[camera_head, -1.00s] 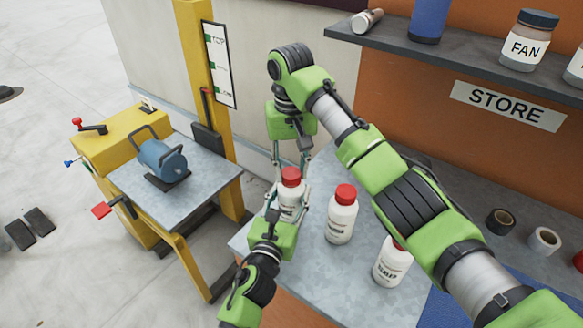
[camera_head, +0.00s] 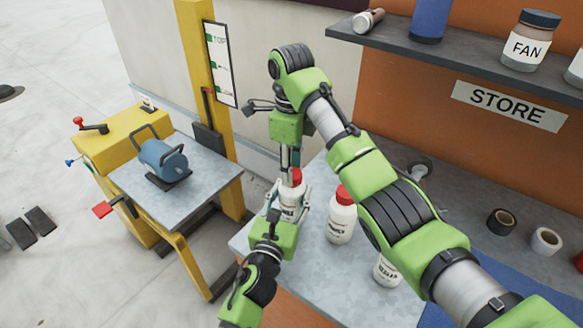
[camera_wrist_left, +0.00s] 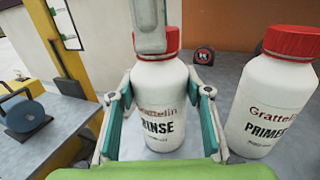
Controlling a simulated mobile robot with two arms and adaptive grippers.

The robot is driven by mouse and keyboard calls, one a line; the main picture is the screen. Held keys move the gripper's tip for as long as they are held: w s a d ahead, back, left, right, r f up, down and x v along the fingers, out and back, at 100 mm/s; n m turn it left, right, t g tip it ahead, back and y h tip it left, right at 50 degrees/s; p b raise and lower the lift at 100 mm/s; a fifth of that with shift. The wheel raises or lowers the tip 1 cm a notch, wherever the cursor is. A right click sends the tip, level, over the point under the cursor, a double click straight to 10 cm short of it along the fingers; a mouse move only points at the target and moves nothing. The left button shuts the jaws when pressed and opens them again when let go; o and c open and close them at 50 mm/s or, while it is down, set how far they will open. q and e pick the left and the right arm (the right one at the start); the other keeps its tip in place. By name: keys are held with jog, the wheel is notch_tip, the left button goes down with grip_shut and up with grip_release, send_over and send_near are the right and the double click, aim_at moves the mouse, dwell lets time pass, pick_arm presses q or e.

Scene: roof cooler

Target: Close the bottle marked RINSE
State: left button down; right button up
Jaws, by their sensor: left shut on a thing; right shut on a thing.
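The white bottle marked RINSE (camera_wrist_left: 158,108) stands upright on the grey bench; it also shows in the head view (camera_head: 288,205). Its red cap (camera_wrist_left: 173,44) is on its neck; whether it is fully tightened I cannot tell. My left gripper (camera_head: 287,198) is shut around the bottle's body, with a finger on each side in the left wrist view. My right gripper (camera_head: 290,166) comes down from above and is shut on the red cap. One grey finger covers part of the cap in the left wrist view.
The PRIMER bottle (camera_wrist_left: 268,105), red-capped, stands close to the right; it also shows in the head view (camera_head: 341,222). Another white bottle (camera_head: 387,271) is partly behind my right arm. A shelf (camera_head: 450,68) with jars overhangs the bench. A blue motor (camera_head: 163,160) sits on the left table.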

jog(key=m, duration=0.5)
jog(key=o, duration=0.7)
jog(key=shift+c, duration=0.2)
jog(key=shift+c, duration=0.3)
